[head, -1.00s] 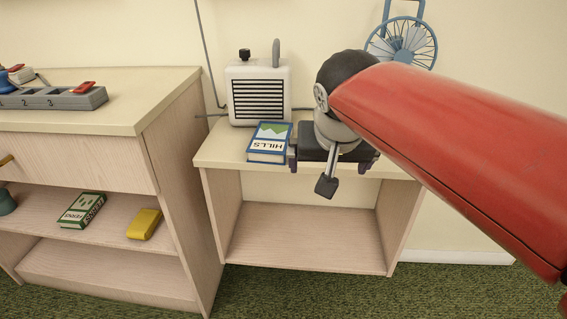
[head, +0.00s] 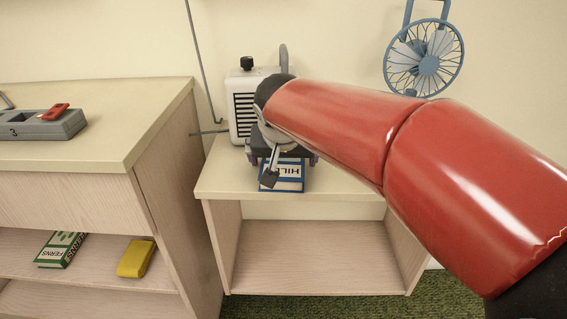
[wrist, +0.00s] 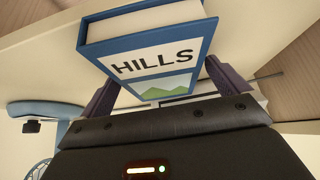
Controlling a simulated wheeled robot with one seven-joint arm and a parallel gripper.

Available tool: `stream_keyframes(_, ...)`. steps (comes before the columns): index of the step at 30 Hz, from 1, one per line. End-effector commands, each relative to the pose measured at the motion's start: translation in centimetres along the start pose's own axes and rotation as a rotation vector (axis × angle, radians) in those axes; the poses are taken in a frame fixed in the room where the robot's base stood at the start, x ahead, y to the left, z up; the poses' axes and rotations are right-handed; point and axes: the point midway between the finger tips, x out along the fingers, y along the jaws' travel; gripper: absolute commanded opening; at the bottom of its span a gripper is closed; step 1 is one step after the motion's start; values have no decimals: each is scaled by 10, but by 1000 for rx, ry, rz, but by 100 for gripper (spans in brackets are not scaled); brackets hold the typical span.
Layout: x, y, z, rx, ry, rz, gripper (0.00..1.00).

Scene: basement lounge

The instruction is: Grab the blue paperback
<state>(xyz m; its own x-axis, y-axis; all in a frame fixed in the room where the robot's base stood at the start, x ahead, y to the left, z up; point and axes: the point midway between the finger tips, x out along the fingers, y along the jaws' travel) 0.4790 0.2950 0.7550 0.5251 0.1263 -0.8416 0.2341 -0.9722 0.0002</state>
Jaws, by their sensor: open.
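The blue paperback, marked HILLS (head: 284,180), lies on the low shelf unit's top. In the head view my gripper hides much of it. In the wrist view the blue book (wrist: 150,52) shows its title and a green hill picture. My gripper (wrist: 160,88) is open, with a dark finger on either side of the book's near part. In the head view my gripper (head: 282,165) is over the book. I cannot tell whether the fingers touch it.
A white slatted heater (head: 240,110) stands right behind the book. A taller cabinet (head: 165,140) is at left, with a green FERNS book (head: 58,250) and a yellow object (head: 136,258) on its shelf. A blue fan (head: 425,60) is at the back. The shelf top (head: 345,182) at right is clear.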

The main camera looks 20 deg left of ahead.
Motion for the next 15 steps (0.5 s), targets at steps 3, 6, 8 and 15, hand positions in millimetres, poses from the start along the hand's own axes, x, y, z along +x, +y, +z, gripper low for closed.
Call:
stream_keyframes(3,0,0,0,0,0,0,100)
stream_keyframes(6,0,0,0,0,0,0,91)
stream_keyframes(8,0,0,0,0,0,0,83)
stream_keyframes(15,-1,0,0,0,1,-1,54)
